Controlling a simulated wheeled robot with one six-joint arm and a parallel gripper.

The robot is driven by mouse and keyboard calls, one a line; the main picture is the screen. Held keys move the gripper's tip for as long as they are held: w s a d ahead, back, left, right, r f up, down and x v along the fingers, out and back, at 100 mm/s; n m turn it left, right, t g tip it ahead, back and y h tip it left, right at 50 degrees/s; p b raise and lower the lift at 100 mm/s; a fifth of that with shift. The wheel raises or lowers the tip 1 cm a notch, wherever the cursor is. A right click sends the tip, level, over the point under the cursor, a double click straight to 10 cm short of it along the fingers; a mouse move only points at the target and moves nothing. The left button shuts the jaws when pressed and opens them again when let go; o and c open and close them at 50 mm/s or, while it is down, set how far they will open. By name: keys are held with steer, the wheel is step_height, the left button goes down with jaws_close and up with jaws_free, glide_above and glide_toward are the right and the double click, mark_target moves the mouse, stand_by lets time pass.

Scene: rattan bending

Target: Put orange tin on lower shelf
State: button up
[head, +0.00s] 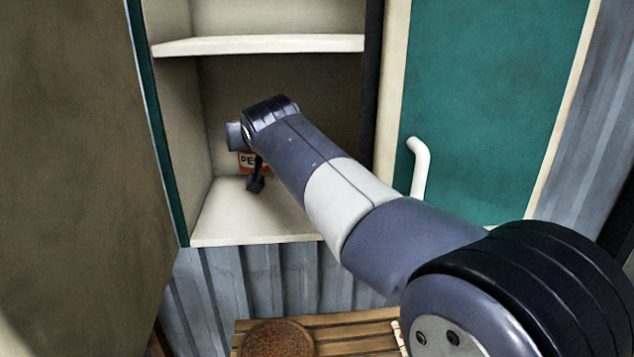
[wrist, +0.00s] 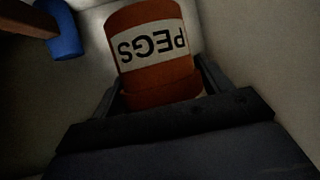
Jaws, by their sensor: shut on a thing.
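The orange tin (wrist: 156,75) has a pale label reading PEGS, upside down in the wrist view. My gripper (wrist: 162,88) is shut on it, with a finger on either side. In the head view a small part of the tin (head: 247,163) shows below my wrist, inside the cupboard, and my arm hides the rest. The lower shelf (head: 230,225) is the pale cupboard floor under the tin. I cannot tell whether the tin touches it.
An upper shelf (head: 260,44) runs above my arm. A green door (head: 490,90) with a white handle (head: 421,165) is at the right. A wooden slatted surface (head: 345,335) with a round brown thing (head: 275,340) lies below. A blue object (wrist: 62,30) shows in the wrist view.

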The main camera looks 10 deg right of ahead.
step_height(320, 180, down, 9)
steer(key=shift+s+b, duration=0.1)
steer(key=shift+b, duration=0.3)
steer(key=shift+f, duration=0.2)
steer(key=o, duration=1.1)
steer(key=shift+r, duration=0.15)
steer(key=shift+s+r, duration=0.1)
steer(key=shift+s, duration=0.05)
steer(key=b+v, duration=0.2)
steer(key=v, duration=0.9)
steer(key=shift+s+d+r, duration=0.15)
steer(key=shift+s, duration=0.2)
